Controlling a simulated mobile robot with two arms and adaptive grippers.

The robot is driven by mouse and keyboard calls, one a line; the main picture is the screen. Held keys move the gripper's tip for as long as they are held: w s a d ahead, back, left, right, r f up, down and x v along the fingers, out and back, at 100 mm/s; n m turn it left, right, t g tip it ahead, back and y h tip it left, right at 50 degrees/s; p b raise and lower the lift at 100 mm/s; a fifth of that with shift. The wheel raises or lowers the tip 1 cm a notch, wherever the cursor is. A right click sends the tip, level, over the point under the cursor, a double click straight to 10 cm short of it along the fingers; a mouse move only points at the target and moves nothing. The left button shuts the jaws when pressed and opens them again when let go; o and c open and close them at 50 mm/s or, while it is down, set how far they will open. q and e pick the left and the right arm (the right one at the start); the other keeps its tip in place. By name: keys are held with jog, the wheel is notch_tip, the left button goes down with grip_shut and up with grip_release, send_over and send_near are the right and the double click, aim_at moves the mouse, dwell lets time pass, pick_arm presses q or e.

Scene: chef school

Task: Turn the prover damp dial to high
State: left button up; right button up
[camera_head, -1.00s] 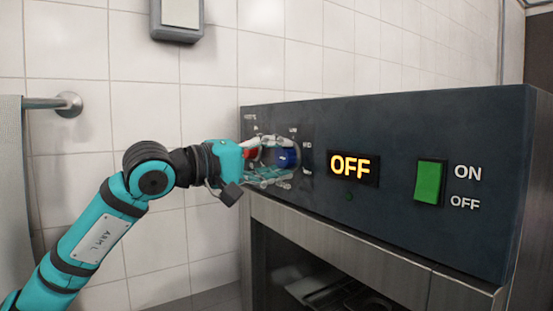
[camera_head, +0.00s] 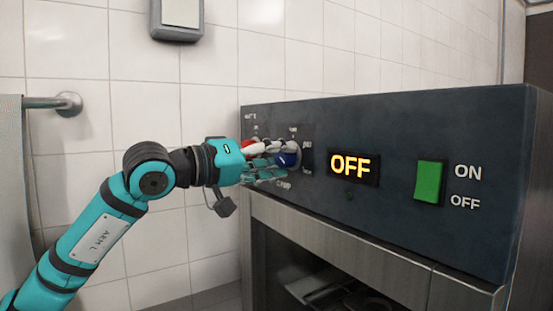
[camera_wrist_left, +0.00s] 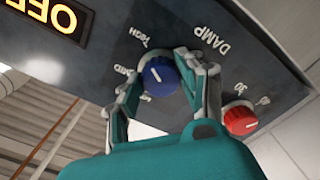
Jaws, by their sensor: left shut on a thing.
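The damp dial (camera_head: 288,158) is a blue knob on the prover's dark front panel, under its left part in the head view. It also shows in the left wrist view (camera_wrist_left: 160,76), with a white pointer line toward the upper left, on the side of the two labels there. I cannot tell exactly which label it meets. My left gripper (camera_head: 273,160) is shut on the damp dial, one finger on each side of it. Its fingers partly hide the dial's surroundings. My right gripper is not in view.
A red dial (camera_wrist_left: 240,119) sits beside the blue one, close to a finger. A lit OFF display (camera_head: 353,166) and a green switch (camera_head: 430,182) are farther right on the panel. A tiled wall stands behind, with a rail (camera_head: 67,104) at the left.

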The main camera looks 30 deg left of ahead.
pick_arm(q)
jog(key=shift+f, duration=0.15)
jog(key=o, duration=1.2)
jog(key=shift+s+a, duration=0.1)
jog(key=shift+s+a, duration=0.15)
jog(key=shift+s, duration=0.05)
send_near(281, 159)
jog(key=s, duration=0.2)
jog(key=shift+s+a, duration=0.25)
jog(key=shift+a, duration=0.4)
